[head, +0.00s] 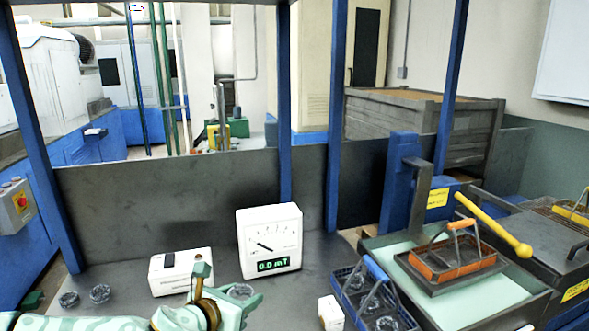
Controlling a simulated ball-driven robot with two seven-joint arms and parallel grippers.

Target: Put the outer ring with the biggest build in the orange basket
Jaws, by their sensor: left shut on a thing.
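The orange basket (438,266) with an upright handle sits in a pale green tray at the right and looks empty. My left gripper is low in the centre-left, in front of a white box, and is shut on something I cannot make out. The white gauge (270,240) stands behind it and reads 0.0 mT. My right gripper is not in view.
A blue-handled basket (345,283) with several rings stands left of the tray (480,300). The white box (168,274) and a small white block (331,313) are on the bench. A yellow-knobbed lever (492,224) reaches over the tray. Blue posts rise behind the bench.

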